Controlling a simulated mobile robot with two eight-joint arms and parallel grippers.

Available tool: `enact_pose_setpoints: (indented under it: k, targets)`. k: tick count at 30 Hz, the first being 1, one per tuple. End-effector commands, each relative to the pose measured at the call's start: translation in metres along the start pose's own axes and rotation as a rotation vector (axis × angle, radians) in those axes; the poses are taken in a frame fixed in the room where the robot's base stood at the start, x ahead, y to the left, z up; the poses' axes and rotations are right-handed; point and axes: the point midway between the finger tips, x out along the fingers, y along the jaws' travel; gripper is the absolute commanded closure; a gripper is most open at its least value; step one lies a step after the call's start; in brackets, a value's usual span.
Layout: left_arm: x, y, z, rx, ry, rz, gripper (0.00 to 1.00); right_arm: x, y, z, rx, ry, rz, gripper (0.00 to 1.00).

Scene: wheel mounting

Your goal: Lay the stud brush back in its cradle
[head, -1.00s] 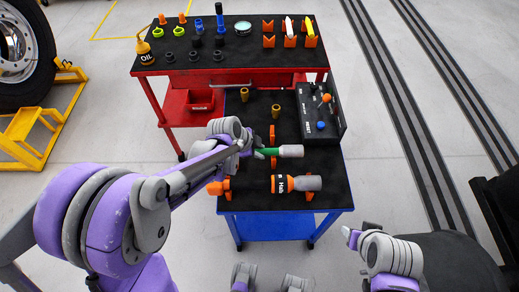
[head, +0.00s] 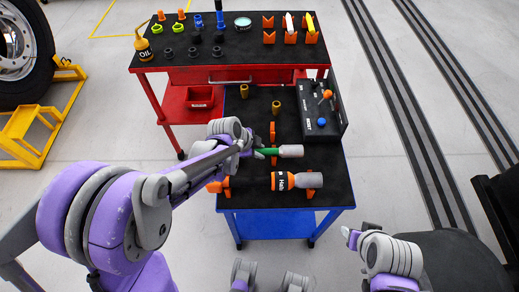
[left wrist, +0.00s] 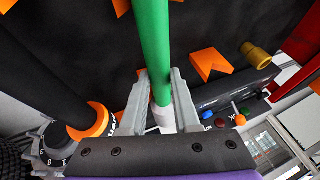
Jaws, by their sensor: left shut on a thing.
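The stud brush (head: 291,151) has a green handle and a pale grey end pointing right. My left gripper (head: 262,152) is shut on it over the blue cart. In the left wrist view, the green handle (left wrist: 154,40) runs up from between the fingers (left wrist: 160,85). An orange V-shaped rest (left wrist: 208,65) stands beside the brush, on its far side; in the head view an orange rest (head: 273,131) shows just beyond the brush. I cannot tell whether the brush touches any rest. My right gripper (head: 350,236) is low at the right, off the cart, its jaws unclear.
A black hub tool (head: 250,182) with orange parts lies along the near edge of the blue cart (head: 338,197). A black control box (head: 320,112) and two brass sockets (head: 276,108) are farther back. The red cart (head: 155,67) behind holds several small parts.

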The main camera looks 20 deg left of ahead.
Motion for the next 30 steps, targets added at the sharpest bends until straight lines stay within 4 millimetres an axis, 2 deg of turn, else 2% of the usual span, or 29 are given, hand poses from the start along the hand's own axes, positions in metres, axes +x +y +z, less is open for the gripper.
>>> enact_pose_setpoints:
  k: [5,6,11,22,26,30]
  targets:
    - [0.004,0.001,0.002,0.0,0.0,0.0,1.0,0.003,0.0,0.002,0.0,-0.001,0.0,0.5]
    - [0.003,0.001,0.001,0.0,0.0,0.0,0.65,0.003,0.0,0.002,0.0,-0.001,0.0,0.5]
    - [0.003,0.001,0.001,0.0,0.0,0.0,0.36,0.002,0.0,0.002,0.0,-0.001,0.0,0.5]
    - [-0.002,0.001,0.001,0.0,0.0,0.0,0.35,0.002,0.0,0.001,0.0,-0.001,0.0,0.5]
    - [-0.02,0.001,0.001,-0.002,0.0,-0.001,0.35,-0.001,0.0,-0.001,0.0,0.001,0.0,0.5]
    - [-0.049,0.0,0.001,-0.001,-0.001,-0.002,0.35,-0.006,0.0,-0.004,0.0,0.002,0.0,0.5]
